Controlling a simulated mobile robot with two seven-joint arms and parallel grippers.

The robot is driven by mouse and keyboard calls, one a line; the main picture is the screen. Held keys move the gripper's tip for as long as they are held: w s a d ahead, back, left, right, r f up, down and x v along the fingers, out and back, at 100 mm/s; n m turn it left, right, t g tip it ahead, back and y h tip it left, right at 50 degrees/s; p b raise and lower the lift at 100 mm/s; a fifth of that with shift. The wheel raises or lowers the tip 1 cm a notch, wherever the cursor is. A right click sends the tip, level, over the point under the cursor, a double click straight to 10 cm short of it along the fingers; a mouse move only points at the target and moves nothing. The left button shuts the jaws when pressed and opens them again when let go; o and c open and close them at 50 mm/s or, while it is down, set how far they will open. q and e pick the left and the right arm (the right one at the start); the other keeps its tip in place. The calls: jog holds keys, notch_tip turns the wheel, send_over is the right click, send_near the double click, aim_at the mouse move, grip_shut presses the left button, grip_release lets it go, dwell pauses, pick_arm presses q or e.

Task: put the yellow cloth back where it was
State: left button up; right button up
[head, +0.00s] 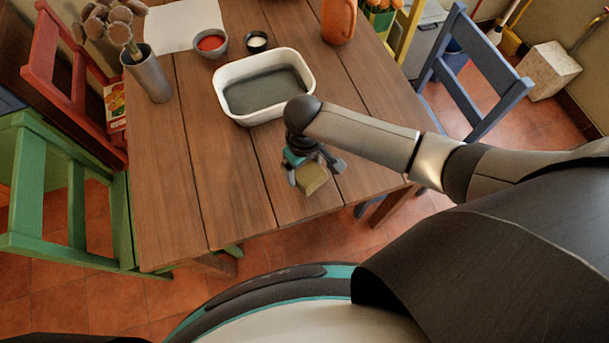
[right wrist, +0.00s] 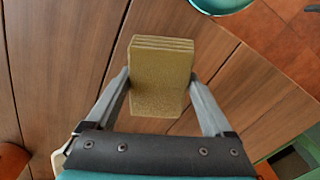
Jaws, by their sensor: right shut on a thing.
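The yellow cloth (head: 311,181) is a small folded block, dull yellow, over the near part of the wooden table. My right gripper (head: 316,173) is shut on it, one finger on each side. In the right wrist view the cloth (right wrist: 160,78) sits between the two fingers (right wrist: 160,92), its layered edge facing away from the palm. I cannot tell for certain whether its underside touches the table. My left gripper is not in view.
A white basin (head: 222,92) with a dark inside stands behind the gripper on the table (head: 230,185). Farther back are a red-filled bowl (head: 211,43), a small dark cup (head: 257,41), an orange jug (head: 339,20) and a grey vase (head: 148,75). The table's near left is clear. Chairs surround it.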

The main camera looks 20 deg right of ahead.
aim_at(305, 176)
jog(key=shift+f+b, duration=0.6)
jog(key=shift+f, duration=1.45)
jog(key=shift+f, duration=0.15)
jog(key=o, duration=1.1)
jog(key=shift+c, duration=0.2)
notch_tip(305, 176, up, 12)
jog(key=p, duration=0.3)
jog(key=shift+r+p, duration=0.2)
jog(key=shift+p, duration=0.1)
